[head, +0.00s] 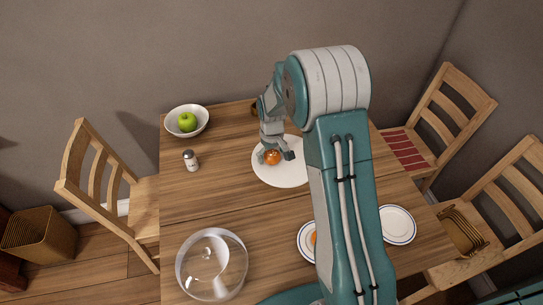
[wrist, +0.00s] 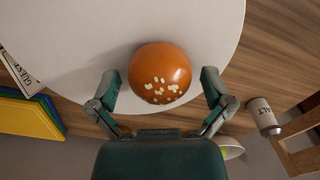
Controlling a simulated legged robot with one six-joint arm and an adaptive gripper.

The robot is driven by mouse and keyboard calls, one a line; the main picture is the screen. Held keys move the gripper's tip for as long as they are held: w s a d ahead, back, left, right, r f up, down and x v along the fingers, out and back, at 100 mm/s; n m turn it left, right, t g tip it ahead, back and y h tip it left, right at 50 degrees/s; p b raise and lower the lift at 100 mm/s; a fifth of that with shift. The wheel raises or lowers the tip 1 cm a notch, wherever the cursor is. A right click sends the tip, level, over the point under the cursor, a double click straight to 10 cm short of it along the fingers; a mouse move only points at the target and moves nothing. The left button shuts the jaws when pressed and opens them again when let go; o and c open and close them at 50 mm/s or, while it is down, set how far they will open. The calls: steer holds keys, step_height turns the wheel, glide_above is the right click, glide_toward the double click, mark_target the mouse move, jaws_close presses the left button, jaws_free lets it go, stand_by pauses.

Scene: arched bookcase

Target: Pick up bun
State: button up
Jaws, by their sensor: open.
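The bun (head: 272,157) is round, orange-brown and topped with pale flakes. It sits on a round white board (head: 282,178) toward the back of the wooden table. In the wrist view the bun (wrist: 160,73) lies just ahead of my gripper, near the edge of the white board (wrist: 85,40). My gripper (head: 275,155) is above the bun, with its fingers spread. In the wrist view my gripper (wrist: 160,88) is open, with one finger on each side of the bun and visible gaps between. Part of the board is hidden behind my arm.
A white bowl with a green apple (head: 187,122) and a salt shaker (head: 191,160) stand left of the board. A glass bowl (head: 212,265) is at front left. Plates (head: 397,225) lie at front right. Wooden chairs (head: 88,185) flank the table. The table's middle left is clear.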

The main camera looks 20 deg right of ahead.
mark_target(272, 151)
steer(key=c, duration=1)
steer(key=shift+r, duration=0.1)
steer(key=shift+r, duration=0.25)
step_height(272, 151, up, 2)
steer(key=shift+r, duration=0.2)
steer(key=s+d+r, duration=0.1)
steer(key=s+r, duration=0.9)
steer(key=s, duration=0.4)
steer(key=shift+d, duration=0.2)
